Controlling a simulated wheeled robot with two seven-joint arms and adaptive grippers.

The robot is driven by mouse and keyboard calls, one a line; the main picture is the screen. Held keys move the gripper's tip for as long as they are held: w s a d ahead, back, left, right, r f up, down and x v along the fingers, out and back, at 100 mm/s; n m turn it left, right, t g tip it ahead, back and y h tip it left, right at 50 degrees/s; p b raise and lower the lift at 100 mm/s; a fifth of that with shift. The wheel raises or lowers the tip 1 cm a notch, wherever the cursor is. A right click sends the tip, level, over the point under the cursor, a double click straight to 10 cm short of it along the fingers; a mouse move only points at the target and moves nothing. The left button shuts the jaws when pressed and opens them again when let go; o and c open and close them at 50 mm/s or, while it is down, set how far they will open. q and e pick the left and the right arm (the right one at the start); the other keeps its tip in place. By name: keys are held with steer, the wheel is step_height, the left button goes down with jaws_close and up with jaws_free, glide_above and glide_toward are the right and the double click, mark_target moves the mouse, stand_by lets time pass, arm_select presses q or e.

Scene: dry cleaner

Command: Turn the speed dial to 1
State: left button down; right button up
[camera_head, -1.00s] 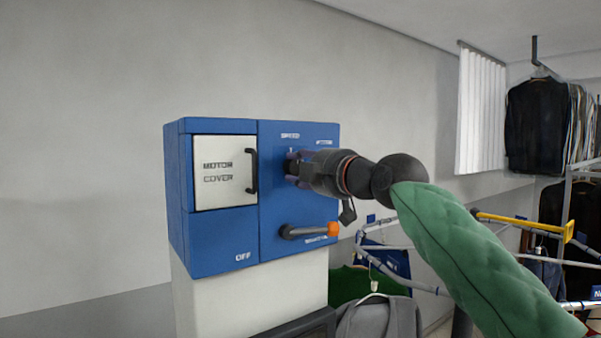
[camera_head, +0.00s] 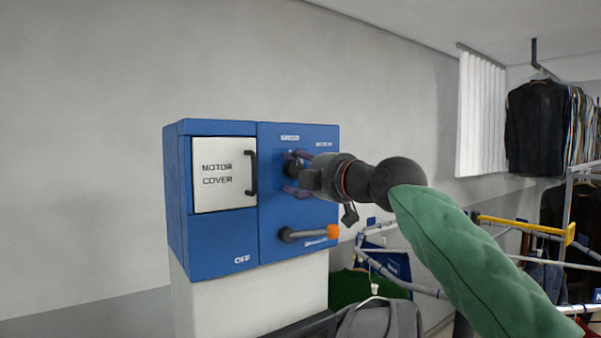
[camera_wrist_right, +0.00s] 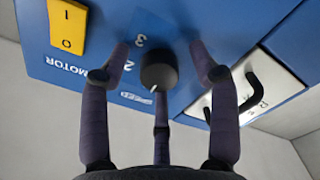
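The speed dial (camera_wrist_right: 158,70) is a round black knob on the front of the blue control box (camera_head: 222,240). In the wrist view a small white mark on its edge points down toward the SPEED label. The figures 3 and 2 show to its left; I cannot make out a 1. My right gripper (camera_head: 292,172) faces the dial, and its purple-grey fingers are spread around it with gaps. It also shows in the wrist view (camera_wrist_right: 160,80), open and holding nothing. In the head view the gripper partly hides the dial. My left gripper is not in view.
A yellow motor switch (camera_wrist_right: 67,27) marked 1 and 0 is near the dial. Below the gripper is a lever with an orange knob (camera_head: 333,231). A motor cover (camera_head: 222,174) with a black handle is at the left. Clothes rails (camera_head: 400,272) stand to the right.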

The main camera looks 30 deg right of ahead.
steer(key=shift+s+r, duration=0.15)
steer(key=s, duration=1.1)
steer(key=shift+s+d, duration=0.4)
steer(key=shift+d, duration=0.05)
